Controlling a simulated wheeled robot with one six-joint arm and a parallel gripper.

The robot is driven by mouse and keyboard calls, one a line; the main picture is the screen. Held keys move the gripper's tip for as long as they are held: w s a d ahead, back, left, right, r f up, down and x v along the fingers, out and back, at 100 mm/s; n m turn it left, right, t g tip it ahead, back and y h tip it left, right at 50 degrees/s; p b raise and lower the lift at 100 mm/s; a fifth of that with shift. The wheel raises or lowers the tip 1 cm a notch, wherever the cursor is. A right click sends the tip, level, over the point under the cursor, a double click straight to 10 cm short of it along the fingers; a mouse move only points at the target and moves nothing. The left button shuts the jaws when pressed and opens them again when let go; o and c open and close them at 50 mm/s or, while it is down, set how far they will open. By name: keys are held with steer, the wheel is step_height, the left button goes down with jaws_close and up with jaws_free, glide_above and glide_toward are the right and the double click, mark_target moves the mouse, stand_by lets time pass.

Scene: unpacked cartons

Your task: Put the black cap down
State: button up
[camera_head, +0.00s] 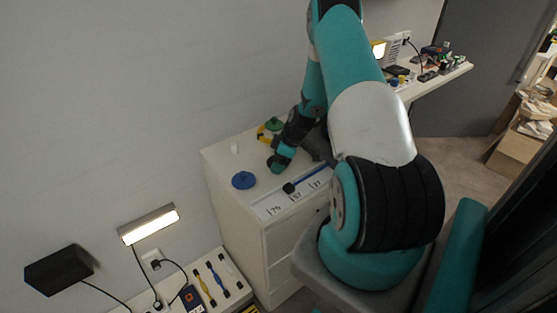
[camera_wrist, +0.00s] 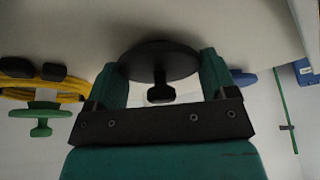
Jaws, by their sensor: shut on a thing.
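The black cap (camera_wrist: 158,58) is a round disc with a short knob, seen in the wrist view. It sits between the two teal fingers of my gripper (camera_wrist: 160,75), which is shut on it. In the head view my gripper (camera_head: 279,163) is low over the white cabinet top (camera_head: 220,161). The black cap cannot be made out there. Whether the cap touches the surface cannot be told.
A blue disc (camera_head: 243,180) and a small white piece (camera_head: 234,148) are left of my gripper. A green knobbed cap (camera_head: 273,124) and a yellow item (camera_head: 263,133) lie behind. A blue-handled tool (camera_head: 308,179) lies to the right. Some cabinet top between them is bare.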

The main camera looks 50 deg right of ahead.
steer(key=o, duration=0.8)
steer(key=v, duration=1.2)
steer(key=w+a+r, duration=0.1)
steer(key=a+r, duration=0.4)
steer(key=a, duration=0.3)
steer(key=w+a+r+g+y, duration=0.1)
steer(key=a+r, duration=0.3)
steer(key=a, duration=0.4)
steer(key=w+a+r, duration=0.1)
steer(key=a+r, duration=0.4)
steer(key=a, duration=0.3)
steer(key=s+a+r+g, duration=0.1)
steer(key=s+a+r, duration=0.1)
steer(key=s+a, duration=0.4)
steer(key=s+a+r+g, duration=0.1)
steer(key=s+a+r, duration=0.2)
steer(key=s+a, duration=0.4)
steer(key=s+a+r, duration=0.2)
steer(key=s+a, duration=0.4)
steer(key=a, duration=0.1)
steer(key=shift+s+r+n+g+y+b, duration=0.3)
steer(key=shift+r+g+y+b, duration=0.05)
steer(key=shift+r+g+y, duration=0.05)
